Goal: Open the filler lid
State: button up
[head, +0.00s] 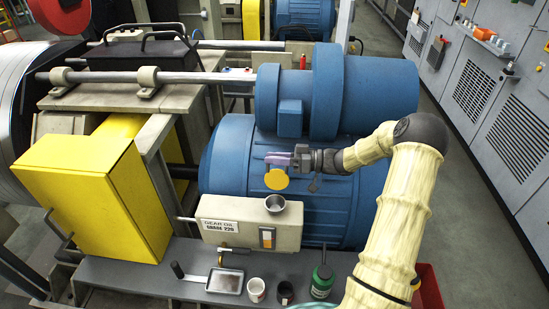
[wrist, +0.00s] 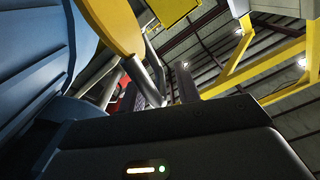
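A beige gearbox housing (head: 225,209) marked "GEAR OIL GRADE 220" stands at the middle of the bench. Its round metal filler neck (head: 275,204) shows an open, uncovered mouth. A round yellow lid (head: 276,179) stands on edge just above and behind the neck, its flat face toward the head camera. A yellow rounded part, apparently the lid, shows at the top of the wrist view (wrist: 112,28). My gripper (head: 277,158) reaches in from the right, with its purple-tinted fingertips just above the lid. I cannot tell whether they touch it or how far apart they are.
Large blue motors (head: 365,95) stand close behind my gripper. A yellow guard (head: 95,190) is at the left. A metal tray (head: 225,281), a white cup (head: 256,290), a dark cup (head: 285,292) and a green bottle (head: 322,281) stand on the grey bench in front.

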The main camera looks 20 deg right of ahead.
jog(key=b+v, duration=0.4)
jog(key=v, duration=1.3)
jog(key=shift+d, duration=0.2)
jog(key=shift+w, duration=0.1)
